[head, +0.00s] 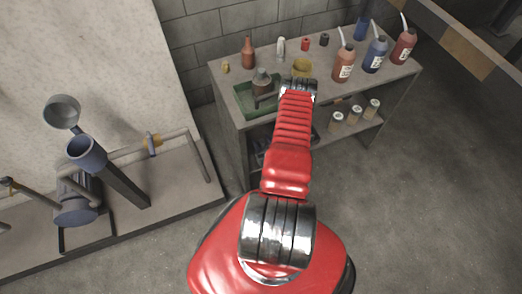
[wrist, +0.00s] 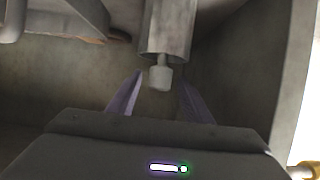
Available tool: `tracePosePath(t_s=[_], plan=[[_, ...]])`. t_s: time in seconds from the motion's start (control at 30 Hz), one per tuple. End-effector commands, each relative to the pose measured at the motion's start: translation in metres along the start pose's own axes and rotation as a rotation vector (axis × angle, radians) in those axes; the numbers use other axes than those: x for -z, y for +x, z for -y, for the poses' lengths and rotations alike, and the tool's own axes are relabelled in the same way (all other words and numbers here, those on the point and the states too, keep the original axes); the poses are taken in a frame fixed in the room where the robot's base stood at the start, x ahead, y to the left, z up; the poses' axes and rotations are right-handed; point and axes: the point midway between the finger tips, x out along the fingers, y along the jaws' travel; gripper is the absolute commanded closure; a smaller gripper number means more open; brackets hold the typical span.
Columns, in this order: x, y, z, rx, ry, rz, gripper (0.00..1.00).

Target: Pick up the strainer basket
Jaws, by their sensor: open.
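A yellowish open-topped cylinder (head: 302,66), which looks like the strainer basket, stands on the bench top just beyond the end of my arm. Its lower part is hidden by my arm, and its mesh is too small to make out. A grey-brown fitting (head: 261,80) stands in a green tray (head: 245,103) to its left. In the wrist view my gripper (wrist: 161,83) is open, with its two purple-grey fingers apart. A grey cylinder (wrist: 168,28) with a narrower pale stub shows between and beyond the fingers. I cannot tell whether they touch it.
The bench (head: 385,75) holds a brown bottle (head: 248,52), red and blue bottles at right, and small items at the back. Several jars (head: 353,113) stand on its lower shelf. Pipework with a blue pump (head: 78,200) stands at left. The floor at right is clear.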

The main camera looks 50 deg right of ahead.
Motion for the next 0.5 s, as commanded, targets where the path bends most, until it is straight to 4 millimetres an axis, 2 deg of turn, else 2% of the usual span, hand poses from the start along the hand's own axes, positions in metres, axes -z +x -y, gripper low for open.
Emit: tracePosePath(t_s=[0.07, 0.5], plan=[[0.0001, -0.0001, -0.0001, 0.0, 0.0, 0.0, 0.56], [0.0001, -0.0001, -0.0001, 0.0, 0.0, 0.0, 0.87]])
